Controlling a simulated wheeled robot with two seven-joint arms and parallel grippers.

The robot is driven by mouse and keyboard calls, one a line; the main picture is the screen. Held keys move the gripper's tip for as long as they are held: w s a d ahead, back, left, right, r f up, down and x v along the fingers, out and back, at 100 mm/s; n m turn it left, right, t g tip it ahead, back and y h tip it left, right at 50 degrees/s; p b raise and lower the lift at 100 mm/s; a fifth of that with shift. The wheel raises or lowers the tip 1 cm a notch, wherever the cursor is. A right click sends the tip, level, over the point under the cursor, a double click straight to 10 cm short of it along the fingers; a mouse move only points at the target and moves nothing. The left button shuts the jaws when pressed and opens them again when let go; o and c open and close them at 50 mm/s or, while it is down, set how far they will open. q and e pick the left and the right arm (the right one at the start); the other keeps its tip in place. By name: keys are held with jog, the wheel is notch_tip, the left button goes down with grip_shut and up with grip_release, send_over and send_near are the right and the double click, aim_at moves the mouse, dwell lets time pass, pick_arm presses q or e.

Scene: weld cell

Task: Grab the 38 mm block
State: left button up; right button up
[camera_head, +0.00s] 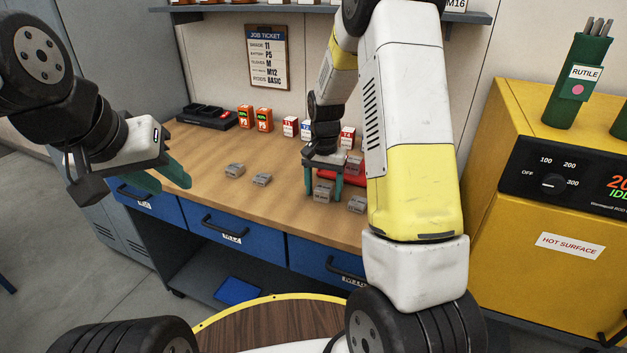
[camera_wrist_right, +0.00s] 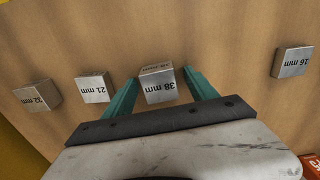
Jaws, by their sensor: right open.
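The 38 mm block (camera_wrist_right: 158,85) is a small grey metal block with its size printed on it. In the right wrist view it lies between the two teal fingers of my right gripper (camera_wrist_right: 160,92), with a gap visible on each side. In the head view my right gripper (camera_head: 323,190) is over the bench with its fingers pointing down, apart, around a grey block too small to read. My left gripper (camera_head: 160,177) is at the left front of the bench, its fingers spread and empty, away from the blocks.
A 21 mm block (camera_wrist_right: 93,88) and a 32 mm block (camera_wrist_right: 38,96) lie left of the 38 mm block; a 16 mm block (camera_wrist_right: 292,62) lies right. Orange boxes (camera_head: 254,118) and a black tray (camera_head: 207,116) stand at the back of the wooden bench (camera_head: 200,145).

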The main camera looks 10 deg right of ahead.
grip_shut()
